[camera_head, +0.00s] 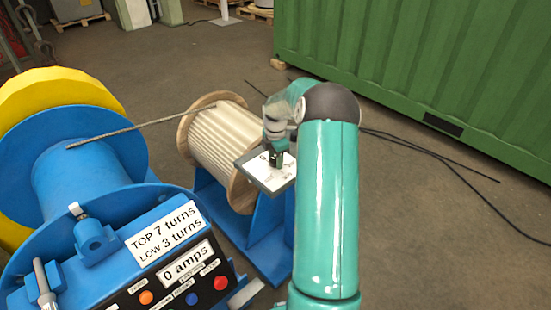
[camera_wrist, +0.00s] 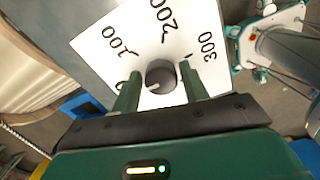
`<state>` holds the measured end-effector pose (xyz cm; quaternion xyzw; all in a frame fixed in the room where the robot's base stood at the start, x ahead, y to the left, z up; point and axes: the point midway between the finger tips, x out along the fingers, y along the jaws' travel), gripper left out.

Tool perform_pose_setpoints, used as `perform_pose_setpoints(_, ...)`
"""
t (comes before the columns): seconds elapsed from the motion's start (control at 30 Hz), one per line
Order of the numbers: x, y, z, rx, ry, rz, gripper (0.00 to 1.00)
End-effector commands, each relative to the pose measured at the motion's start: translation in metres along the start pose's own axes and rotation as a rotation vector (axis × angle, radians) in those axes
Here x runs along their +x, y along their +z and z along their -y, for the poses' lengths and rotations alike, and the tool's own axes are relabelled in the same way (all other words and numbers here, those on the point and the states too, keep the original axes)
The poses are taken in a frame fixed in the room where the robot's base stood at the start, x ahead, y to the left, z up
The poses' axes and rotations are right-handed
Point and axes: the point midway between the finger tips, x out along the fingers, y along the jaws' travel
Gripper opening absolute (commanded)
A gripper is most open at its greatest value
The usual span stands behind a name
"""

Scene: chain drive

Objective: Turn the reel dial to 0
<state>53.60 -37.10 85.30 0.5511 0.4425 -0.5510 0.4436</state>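The reel dial is a dark round knob (camera_wrist: 160,76) on a white plate (camera_wrist: 95,50) printed with 0, 100, 200 and 300. In the wrist view a short pale mark on the knob lies towards its lower left, on the side of the 0; exactly where it points I cannot tell. The 0 is partly covered by a finger. My gripper (camera_wrist: 160,82) is open, one finger on each side of the knob, with a narrow gap showing on both sides. In the head view my gripper (camera_head: 276,156) is over the dial plate (camera_head: 262,178), hiding the knob.
A wooden reel (camera_head: 222,135) of pale rope stands behind the dial plate. A rope runs to a blue winch drum (camera_head: 75,180) at left. A control panel (camera_head: 185,275) reads 0 amps. A green container (camera_head: 430,70) stands behind; black cables (camera_head: 440,155) lie on the floor at right.

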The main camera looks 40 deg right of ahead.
Motion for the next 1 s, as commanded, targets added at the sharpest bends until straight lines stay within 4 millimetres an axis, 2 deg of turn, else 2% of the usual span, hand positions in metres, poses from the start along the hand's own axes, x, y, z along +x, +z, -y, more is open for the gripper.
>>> perform_pose_setpoints(0.33,0.0,0.0,0.0,0.002,-0.001,-0.001,0.57)
perform_pose_setpoints(0.47,-0.009,0.0,0.0,0.002,0.001,0.0,0.57)
perform_pose_setpoints(0.57,-0.024,0.0,0.0,0.002,0.002,0.001,0.57)
perform_pose_setpoints(1.0,-0.116,0.0,0.0,0.001,0.002,0.001,0.57)
